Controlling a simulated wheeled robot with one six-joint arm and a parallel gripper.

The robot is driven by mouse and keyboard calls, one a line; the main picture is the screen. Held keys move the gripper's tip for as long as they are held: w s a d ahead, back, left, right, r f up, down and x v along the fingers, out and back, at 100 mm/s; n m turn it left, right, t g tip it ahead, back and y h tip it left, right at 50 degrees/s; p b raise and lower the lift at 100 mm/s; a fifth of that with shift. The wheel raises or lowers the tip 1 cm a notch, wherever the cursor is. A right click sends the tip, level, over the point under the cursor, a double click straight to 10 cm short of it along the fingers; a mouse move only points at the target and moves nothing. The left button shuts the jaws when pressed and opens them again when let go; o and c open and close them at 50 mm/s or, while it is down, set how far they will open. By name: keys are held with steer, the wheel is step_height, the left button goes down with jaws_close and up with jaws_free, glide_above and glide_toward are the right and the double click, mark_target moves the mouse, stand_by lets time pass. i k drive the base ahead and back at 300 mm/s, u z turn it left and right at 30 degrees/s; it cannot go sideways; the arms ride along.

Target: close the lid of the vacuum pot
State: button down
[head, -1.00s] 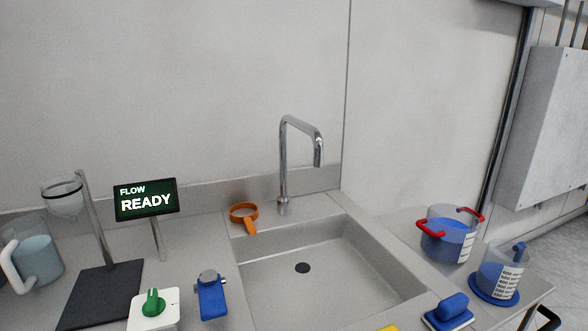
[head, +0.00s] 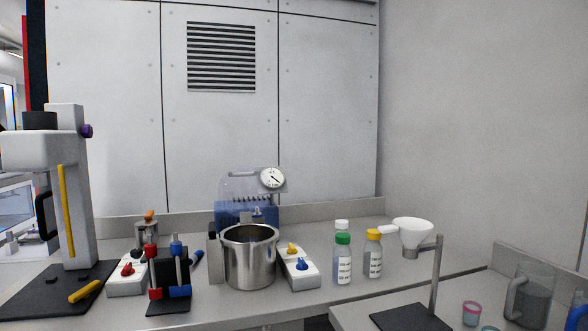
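The vacuum pot (head: 250,262) is a shiny round steel vessel near the middle of the bench in the head view. Its mouth is uncovered and its dark inside shows. A clear panel (head: 238,184) stands upright above and behind the pot; it looks like the raised lid, with a round white gauge (head: 272,179) at its right edge. I cannot see clearly how it joins the pot. A grey block (head: 213,250) stands against the pot's left side. My gripper is not in view.
A white box with yellow and blue knobs (head: 299,268) stands right of the pot, then capped bottles (head: 343,260) and a white funnel (head: 412,233). A stand with red and blue clamps (head: 168,278) is close left. A blue unit (head: 232,217) sits behind. A tall press (head: 66,190) stands far left.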

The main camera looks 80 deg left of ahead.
mark_target(245, 216)
steer(key=u, duration=3.25)
steer(key=i, duration=1.6)
